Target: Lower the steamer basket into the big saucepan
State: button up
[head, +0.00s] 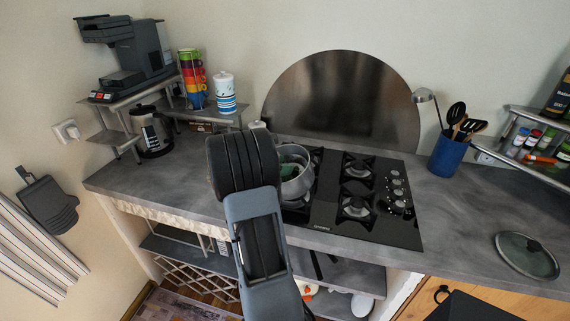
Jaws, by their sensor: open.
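A grey metal saucepan (300,187) stands on the left side of the black gas hob (335,215). My arm covers its left part. Something greenish (289,153) shows inside it, too small and partly hidden to identify. I cannot make out the steamer basket for certain. My arm rises from the bottom of the head view, and its dark, ribbed end part is in front of the counter, just left of the saucepan. My gripper's fingers are hidden behind it, so I cannot see whether they touch anything.
A glass lid (527,256) lies on the counter at right. A blue utensil pot (446,156) and spice rack (541,141) stand behind it. A kettle (153,131), coffee machine (126,55) and stacked cups (192,78) are at left. The counter between hob and lid is clear.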

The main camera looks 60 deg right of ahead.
jog(key=r+b+v, duration=0.1)
jog(key=v, duration=1)
jog(key=shift+s+a+r, duration=0.15)
jog(key=shift+a+r, duration=0.05)
jog(key=shift+r, duration=0.1)
jog(key=shift+m, duration=0.3)
